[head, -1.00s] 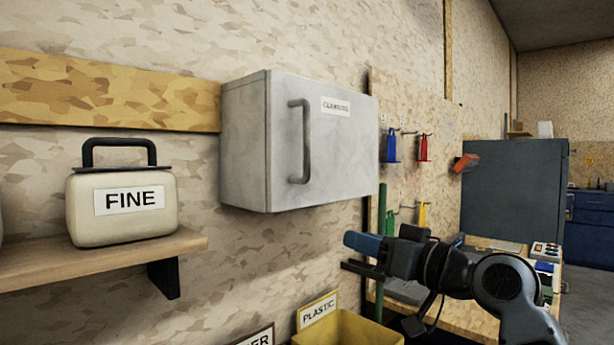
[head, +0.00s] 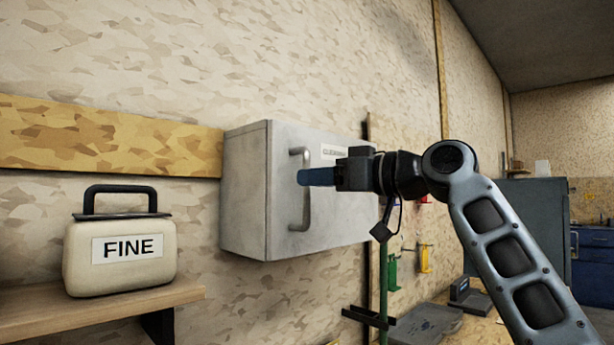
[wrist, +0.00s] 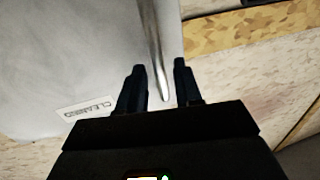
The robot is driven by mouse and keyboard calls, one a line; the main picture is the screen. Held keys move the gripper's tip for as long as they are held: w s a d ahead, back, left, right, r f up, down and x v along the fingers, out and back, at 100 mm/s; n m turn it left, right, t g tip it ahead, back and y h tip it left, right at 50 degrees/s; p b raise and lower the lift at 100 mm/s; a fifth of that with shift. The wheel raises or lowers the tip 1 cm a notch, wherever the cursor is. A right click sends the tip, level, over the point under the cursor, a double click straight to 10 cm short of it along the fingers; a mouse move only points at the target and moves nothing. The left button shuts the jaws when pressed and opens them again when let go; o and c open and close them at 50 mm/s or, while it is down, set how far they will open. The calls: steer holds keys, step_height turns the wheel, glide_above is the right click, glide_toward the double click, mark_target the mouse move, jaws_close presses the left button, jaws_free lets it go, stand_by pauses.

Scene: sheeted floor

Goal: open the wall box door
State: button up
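The grey wall box (head: 245,190) hangs on the wall in the middle of the head view. Its door (head: 285,225) is shut and carries a label at the top and an upright bar handle (head: 306,215). My gripper (head: 303,177) is level with the upper part of the handle. In the wrist view my gripper (wrist: 160,80) is open, and the handle (wrist: 154,50) runs down between its two fingers. I cannot tell whether a finger touches the handle. The door face (wrist: 70,60) fills the left of the wrist view.
A cream container marked FINE (head: 120,250) stands on a wooden shelf (head: 60,318) left of the box. A wooden strip (head: 110,140) runs along the wall. Hanging tools and a dark cabinet (head: 535,215) are at the right.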

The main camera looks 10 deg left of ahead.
steer(key=shift+x, duration=1.3)
steer(key=shift+c, duration=0.3)
jaws_close()
